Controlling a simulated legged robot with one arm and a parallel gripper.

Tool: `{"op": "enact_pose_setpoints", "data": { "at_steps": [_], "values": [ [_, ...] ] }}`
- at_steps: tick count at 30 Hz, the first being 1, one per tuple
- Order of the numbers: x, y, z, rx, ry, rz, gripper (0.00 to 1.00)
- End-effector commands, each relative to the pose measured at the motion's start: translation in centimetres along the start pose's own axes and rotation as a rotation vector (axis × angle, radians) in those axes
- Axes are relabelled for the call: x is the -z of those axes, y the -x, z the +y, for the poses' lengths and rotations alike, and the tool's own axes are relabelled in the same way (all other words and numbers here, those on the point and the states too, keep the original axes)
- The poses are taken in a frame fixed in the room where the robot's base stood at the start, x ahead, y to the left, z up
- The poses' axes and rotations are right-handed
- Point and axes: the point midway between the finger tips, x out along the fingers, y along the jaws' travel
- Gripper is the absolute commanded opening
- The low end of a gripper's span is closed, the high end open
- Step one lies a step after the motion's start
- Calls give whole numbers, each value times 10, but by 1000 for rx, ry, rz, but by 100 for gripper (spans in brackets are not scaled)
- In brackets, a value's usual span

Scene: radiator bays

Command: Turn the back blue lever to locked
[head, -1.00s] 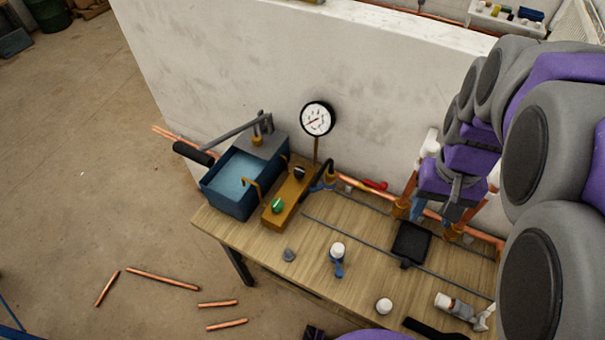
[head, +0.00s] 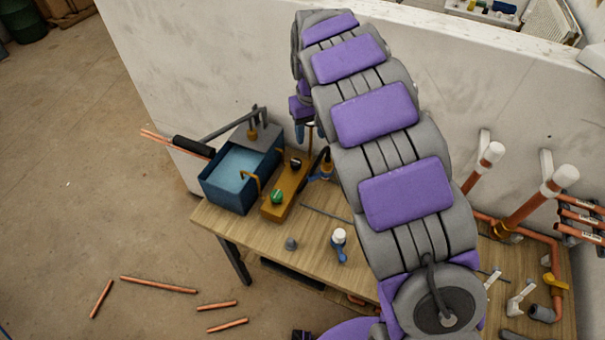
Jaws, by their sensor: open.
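A blue lever (head: 320,176) sits at the black hose end, at the back of the wooden bench behind the yellow block. I cannot tell from the picture which setting either lever is at. My gripper (head: 308,132) hangs by the white wall, above and slightly left of the hose-end lever and apart from it. It is open; its fingers are small and partly hidden by my arm.
A blue water tank (head: 229,190) with a pump handle (head: 193,147) and a yellow block (head: 278,198) with a green knob stand left of the lever. My arm covers the bench middle. Copper pipes (head: 528,215) stand at right. Cut copper pieces (head: 160,284) lie on the floor.

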Motion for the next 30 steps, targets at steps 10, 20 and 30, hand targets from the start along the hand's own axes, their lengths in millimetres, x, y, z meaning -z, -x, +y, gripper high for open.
{"op": "enact_pose_setpoints", "data": {
  "at_steps": [10,20,30],
  "values": [
    [0,-60,-3,-2,-3,-7,50],
    [0,-124,-3,-3,-3,-5,50],
    [-1,-167,-1,-1,-3,-5,50]
  ]
}}
